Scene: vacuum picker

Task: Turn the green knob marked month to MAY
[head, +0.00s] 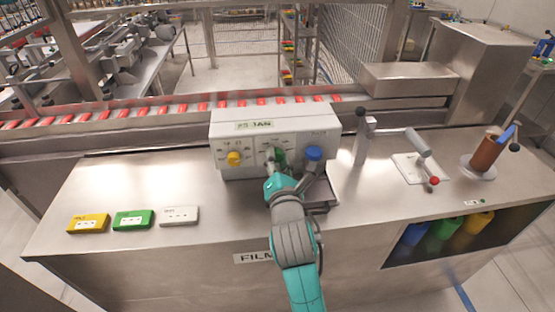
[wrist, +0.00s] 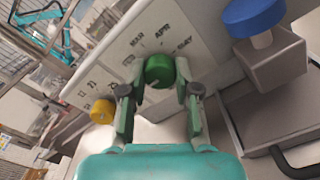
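The green month knob (wrist: 160,70) sits on the panel of the pale control box (head: 226,125), with the printed words MAR, APR and MAY around it in the wrist view. My gripper (wrist: 161,80) straddles the knob, one finger on each side. Whether the fingers press on it or leave a slight gap I cannot tell. In the head view the green knob (head: 281,157) is partly hidden behind my gripper (head: 277,172). The label on top of the box (head: 254,125) appears to read 25 JAN. The knob's pointer is too unclear to read.
A yellow knob (head: 234,159) is left of the green knob, and a blue knob (head: 313,153) stands close on its right. A metal tray (head: 320,200) lies below the box. Yellow (head: 88,223), green (head: 133,219) and white (head: 179,215) blocks lie on the left counter.

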